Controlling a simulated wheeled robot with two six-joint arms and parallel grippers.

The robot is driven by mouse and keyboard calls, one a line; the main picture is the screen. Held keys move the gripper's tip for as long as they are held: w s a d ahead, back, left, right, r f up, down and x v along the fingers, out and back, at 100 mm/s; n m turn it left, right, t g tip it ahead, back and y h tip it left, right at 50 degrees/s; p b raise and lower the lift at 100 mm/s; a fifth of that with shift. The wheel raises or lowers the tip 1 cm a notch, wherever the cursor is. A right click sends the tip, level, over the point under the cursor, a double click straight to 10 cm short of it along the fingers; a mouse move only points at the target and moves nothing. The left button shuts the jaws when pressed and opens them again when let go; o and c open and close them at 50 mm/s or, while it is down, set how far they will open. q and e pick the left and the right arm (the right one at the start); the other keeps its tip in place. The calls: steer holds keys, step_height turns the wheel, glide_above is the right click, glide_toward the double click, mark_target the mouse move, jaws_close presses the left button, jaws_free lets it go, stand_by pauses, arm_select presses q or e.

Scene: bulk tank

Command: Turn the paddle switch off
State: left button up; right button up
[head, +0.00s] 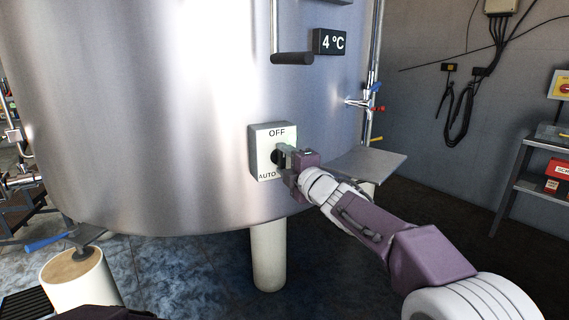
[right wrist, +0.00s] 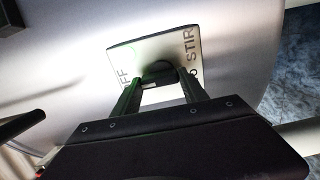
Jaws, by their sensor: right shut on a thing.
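The switch box (head: 262,160) is a pale plate on the steel tank's side, marked OFF at the top and AUTO at the lower left. Its dark paddle switch (head: 277,157) sits at the middle, partly hidden by my right gripper (head: 284,158). In the right wrist view the two fingers of that gripper (right wrist: 158,92) reach the plate (right wrist: 185,45) and are shut on the dark paddle (right wrist: 158,70). There the lettering STIR shows beside it. Which mark the paddle points to cannot be told.
The steel tank (head: 150,110) fills the left and middle. A dark-gripped handle (head: 293,58) and a 4 °C display (head: 329,42) are above the switch. A small valve (head: 365,103) and a grey shelf plate (head: 368,164) are to the right. A metal rack (head: 535,180) stands far right.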

steer(key=shift+f, duration=0.1)
stand_by(0.4)
steer(key=o, duration=1.4)
steer(key=v, duration=0.9)
steer(key=shift+p, duration=0.4)
